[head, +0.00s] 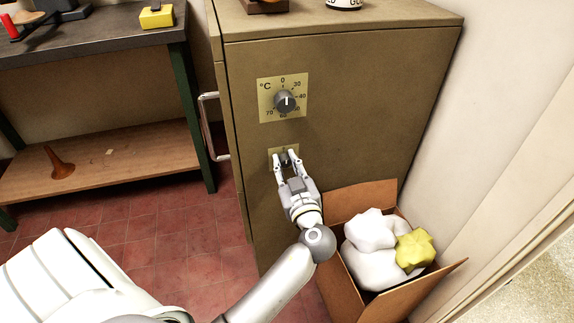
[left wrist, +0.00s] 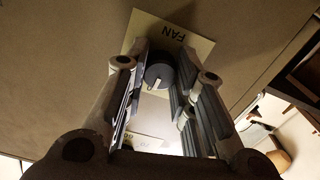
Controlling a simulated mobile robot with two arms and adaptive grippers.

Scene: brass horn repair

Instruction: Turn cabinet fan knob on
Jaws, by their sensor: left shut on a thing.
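The cabinet (head: 345,110) is olive-brown, with two controls on its side panel. The lower one is the dark round fan knob (left wrist: 159,72) on a pale yellow plate (left wrist: 203,47) lettered FAN, which appears upside down in the left wrist view. A white pointer mark shows on the knob's face. My left gripper (head: 286,158) is at this lower plate, its fingers on either side of the knob and shut on it. The fingers hide most of the knob and plate in the head view. My right gripper is not in view.
Above is a temperature knob (head: 285,101) on its °C dial. A cardboard box (head: 362,197) with white and yellow crumpled contents stands close right of my left arm. A metal handle (head: 207,125) juts from the cabinet's left edge. A workbench (head: 100,38) stands at left.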

